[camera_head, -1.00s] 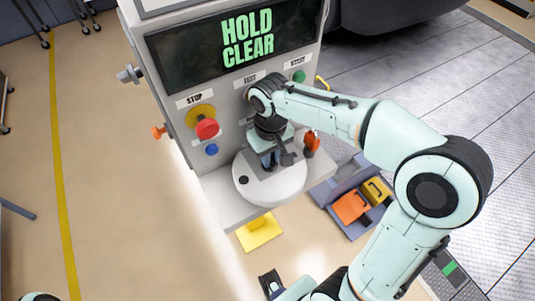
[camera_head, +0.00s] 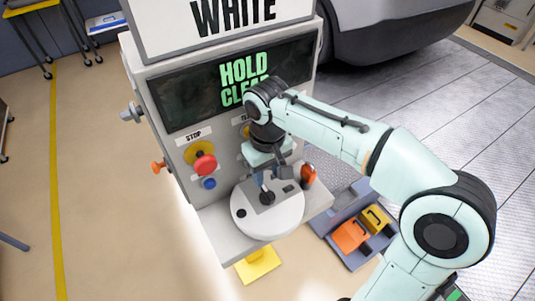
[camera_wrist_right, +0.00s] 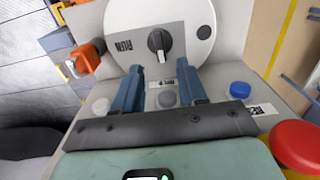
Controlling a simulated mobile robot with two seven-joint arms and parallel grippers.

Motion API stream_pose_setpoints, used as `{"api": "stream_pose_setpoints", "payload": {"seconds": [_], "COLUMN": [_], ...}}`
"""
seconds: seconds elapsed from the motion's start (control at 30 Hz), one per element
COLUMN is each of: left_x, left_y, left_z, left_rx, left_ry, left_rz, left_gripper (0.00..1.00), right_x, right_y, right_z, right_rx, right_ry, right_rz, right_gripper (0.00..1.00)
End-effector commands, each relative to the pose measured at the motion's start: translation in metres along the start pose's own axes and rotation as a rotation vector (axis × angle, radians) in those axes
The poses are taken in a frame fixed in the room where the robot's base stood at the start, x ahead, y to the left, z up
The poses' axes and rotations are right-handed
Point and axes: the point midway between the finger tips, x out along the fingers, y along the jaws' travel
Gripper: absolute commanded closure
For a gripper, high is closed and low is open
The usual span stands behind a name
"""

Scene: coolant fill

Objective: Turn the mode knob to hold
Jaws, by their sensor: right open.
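A dark knob (camera_wrist_right: 158,42) with a light pointer line sits on a white round plate (camera_wrist_right: 195,15) in the right wrist view. A dark printed label lies beside it; I cannot read it surely. In the head view the white plate (camera_head: 270,222) is on the low ledge of the grey machine, with the dark knob (camera_head: 267,198) below my gripper. My right gripper (camera_wrist_right: 160,72) is open and empty, its two blue fingers apart and short of the knob in the picture. In the head view the right gripper (camera_head: 264,182) points down over the plate. My left gripper is out of view.
A screen (camera_head: 205,88) reads HOLD CLEAR, partly covered by my arm. A red stop button (camera_head: 205,165) and a blue button (camera_head: 209,183) are left of the gripper. An orange-red part (camera_head: 308,175) stands close at its right. A bin (camera_head: 335,222) is on the floor.

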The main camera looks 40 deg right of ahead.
Motion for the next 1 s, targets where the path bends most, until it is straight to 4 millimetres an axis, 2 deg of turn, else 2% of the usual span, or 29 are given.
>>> {"api": "stream_pose_setpoints", "payload": {"seconds": [0.03, 0.1, 0.3, 0.47, 1.0], "left_x": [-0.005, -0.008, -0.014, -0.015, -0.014], "left_y": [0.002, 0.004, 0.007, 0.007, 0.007], "left_z": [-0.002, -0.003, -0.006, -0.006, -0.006], "left_rx": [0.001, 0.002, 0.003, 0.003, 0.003], "left_ry": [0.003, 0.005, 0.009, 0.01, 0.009], "left_rz": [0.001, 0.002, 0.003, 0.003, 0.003], "left_gripper": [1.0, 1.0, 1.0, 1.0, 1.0], "right_x": [-0.014, -0.028, -0.052, -0.058, -0.057], "right_y": [0.0, 0.0, 0.0, 0.0, 0.0], "right_z": [-0.001, -0.001, -0.001, 0.0, 0.0], "right_rx": [-0.001, -0.001, 0.0, -0.001, 0.0], "right_ry": [0.006, 0.005, 0.002, 0.0, -0.001], "right_rz": [-0.001, -0.001, 0.0, 0.0, 0.001], "right_gripper": [0.58, 0.58, 0.58, 0.58, 0.58]}}
